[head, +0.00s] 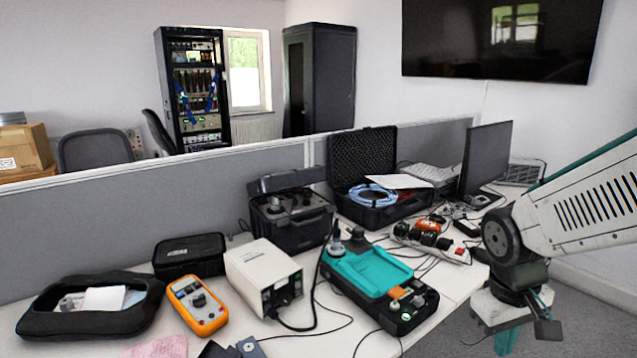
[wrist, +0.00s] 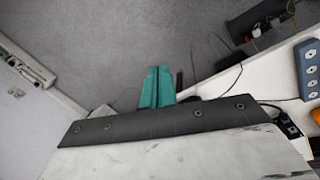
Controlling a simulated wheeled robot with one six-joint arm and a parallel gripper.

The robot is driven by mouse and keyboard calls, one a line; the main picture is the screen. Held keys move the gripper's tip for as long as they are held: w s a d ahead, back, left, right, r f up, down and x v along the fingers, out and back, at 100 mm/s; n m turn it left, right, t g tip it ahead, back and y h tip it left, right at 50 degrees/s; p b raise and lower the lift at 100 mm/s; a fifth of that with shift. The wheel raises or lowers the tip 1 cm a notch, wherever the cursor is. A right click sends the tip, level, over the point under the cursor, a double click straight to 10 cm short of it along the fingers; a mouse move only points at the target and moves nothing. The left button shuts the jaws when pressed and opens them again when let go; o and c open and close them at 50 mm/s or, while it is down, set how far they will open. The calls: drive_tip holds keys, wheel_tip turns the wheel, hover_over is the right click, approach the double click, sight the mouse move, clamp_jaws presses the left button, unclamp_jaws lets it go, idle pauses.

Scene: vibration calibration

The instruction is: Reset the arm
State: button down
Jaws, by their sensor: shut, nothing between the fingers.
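My arm (head: 590,205) reaches in from the right of the head view. My gripper (head: 507,342) hangs from its end, pointing down beside the right edge of the white table (head: 455,283). Its teal fingers also show in the wrist view (wrist: 157,84), side by side and closed together with nothing between them. In the wrist view, grey carpet (wrist: 130,40) lies beyond the fingers. The fingers appear clear of the table items.
On the table are a teal-topped device (head: 370,268), an orange meter (head: 197,305), a white box (head: 262,275), open black cases (head: 375,160) and a monitor (head: 486,158). A grey partition (head: 200,195) stands behind. Loose cables cross the table.

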drive_tip(key=s+a+r+m+t+y, duration=0.1)
drive_tip(key=s+a+r+m, duration=0.1)
drive_tip(key=s+r, duration=0.8)
drive_tip(key=shift+s+a+y, duration=0.3)
drive_tip(key=shift+s+a, duration=0.55)
drive_tip(key=shift+s, duration=0.4)
